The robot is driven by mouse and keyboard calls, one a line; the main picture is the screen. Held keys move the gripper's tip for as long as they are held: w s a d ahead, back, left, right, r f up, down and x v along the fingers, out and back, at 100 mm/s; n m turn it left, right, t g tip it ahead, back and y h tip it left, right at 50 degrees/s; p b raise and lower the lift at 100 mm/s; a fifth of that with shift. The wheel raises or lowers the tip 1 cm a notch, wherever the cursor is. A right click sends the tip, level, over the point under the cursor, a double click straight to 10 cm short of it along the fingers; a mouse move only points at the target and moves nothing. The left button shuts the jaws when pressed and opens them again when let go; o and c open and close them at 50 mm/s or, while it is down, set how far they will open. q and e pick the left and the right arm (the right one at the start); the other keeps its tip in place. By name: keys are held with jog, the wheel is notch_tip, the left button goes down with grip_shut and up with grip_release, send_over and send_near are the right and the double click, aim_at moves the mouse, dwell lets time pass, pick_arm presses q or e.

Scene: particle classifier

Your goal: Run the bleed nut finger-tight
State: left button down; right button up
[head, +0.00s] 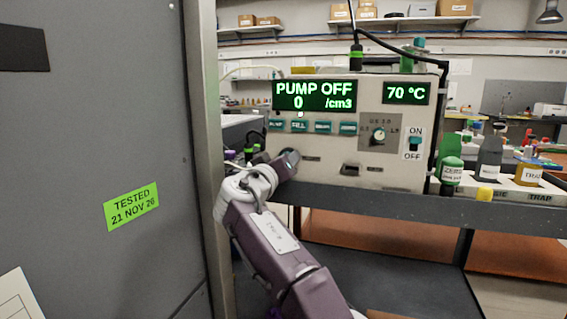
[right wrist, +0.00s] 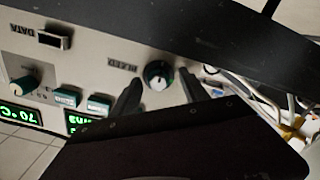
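The bleed nut (right wrist: 158,74) is a round dark knob with a pale face on the instrument's front panel, beside the BLEED label (right wrist: 124,65) in the right wrist view. My right gripper (right wrist: 161,86) is open, with one dark finger on each side of the nut and a visible gap to each. I cannot tell how deep the fingers reach along it. In the head view my right gripper (head: 290,160) is at the panel's lower left, and it hides the nut there. My left gripper is in neither view.
The particle classifier (head: 330,172) stands on a grey bench and its display reads PUMP OFF. A grey cabinet (head: 95,120) stands close on the left. Cables (right wrist: 255,95) run beside the nut. Bottles (head: 452,172) stand at the right.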

jog(key=shift+r, duration=0.1)
jog(key=b+v, duration=0.2)
jog(key=v, duration=0.7)
jog(key=shift+b, duration=0.3)
